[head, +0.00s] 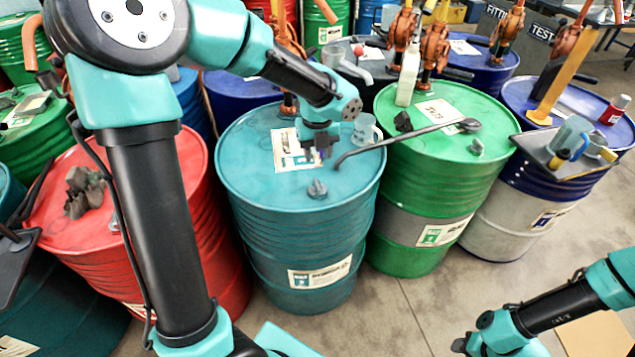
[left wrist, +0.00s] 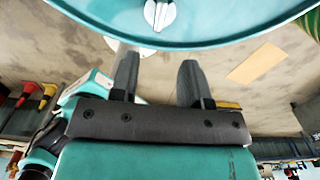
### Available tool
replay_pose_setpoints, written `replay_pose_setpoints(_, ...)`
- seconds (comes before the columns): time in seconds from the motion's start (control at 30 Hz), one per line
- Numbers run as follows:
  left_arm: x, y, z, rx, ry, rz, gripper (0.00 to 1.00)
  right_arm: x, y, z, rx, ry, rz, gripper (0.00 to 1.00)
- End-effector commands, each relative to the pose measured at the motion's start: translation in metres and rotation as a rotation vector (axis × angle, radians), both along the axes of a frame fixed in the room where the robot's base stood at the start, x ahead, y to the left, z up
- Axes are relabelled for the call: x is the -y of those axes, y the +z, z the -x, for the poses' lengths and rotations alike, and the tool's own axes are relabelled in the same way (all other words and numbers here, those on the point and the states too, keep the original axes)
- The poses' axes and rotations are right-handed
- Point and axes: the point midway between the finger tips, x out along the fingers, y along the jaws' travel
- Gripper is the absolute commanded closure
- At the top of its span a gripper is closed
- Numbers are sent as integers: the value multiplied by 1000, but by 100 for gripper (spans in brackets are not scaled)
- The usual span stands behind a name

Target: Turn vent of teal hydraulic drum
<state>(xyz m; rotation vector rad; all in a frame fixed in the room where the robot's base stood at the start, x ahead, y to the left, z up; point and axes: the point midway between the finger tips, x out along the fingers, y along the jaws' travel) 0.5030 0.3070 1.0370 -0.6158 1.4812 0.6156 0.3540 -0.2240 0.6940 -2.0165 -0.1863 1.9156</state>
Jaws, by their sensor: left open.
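The teal drum (head: 300,240) stands upright in the middle of the head view, with a paper label on its side. Its vent (head: 317,188) is a small grey knob near the front of the lid; in the left wrist view the vent (left wrist: 160,14) shows at the top edge, in pale grey. My left gripper (head: 319,155) is over the lid, behind the vent in the picture. In the left wrist view its two dark fingers (left wrist: 157,68) are apart with nothing between them, and the vent is beyond their tips. My right gripper is out of view.
A long dark-handled tool (head: 405,136) reaches from the green drum (head: 430,200) over the teal lid. A red drum (head: 210,240) stands left. Floor in front (head: 400,310) is clear.

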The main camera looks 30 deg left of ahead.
Motion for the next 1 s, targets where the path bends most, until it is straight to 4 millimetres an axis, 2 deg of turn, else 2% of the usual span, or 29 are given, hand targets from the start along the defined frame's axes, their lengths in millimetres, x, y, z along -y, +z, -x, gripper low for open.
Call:
replay_pose_setpoints(0.2, 0, -40, 1, -5, 0, -1, 57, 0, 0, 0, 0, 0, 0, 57)
replay_pose_setpoints(0.6, 0, -103, 0, -4, 0, -1, 57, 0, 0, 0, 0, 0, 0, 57)
replay_pose_setpoints(0.8, 0, -116, 0, -1, 1, 0, 57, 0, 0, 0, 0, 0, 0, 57)
replay_pose_setpoints(1.0, 0, -117, 0, -1, 1, 1, 57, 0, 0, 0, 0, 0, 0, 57)
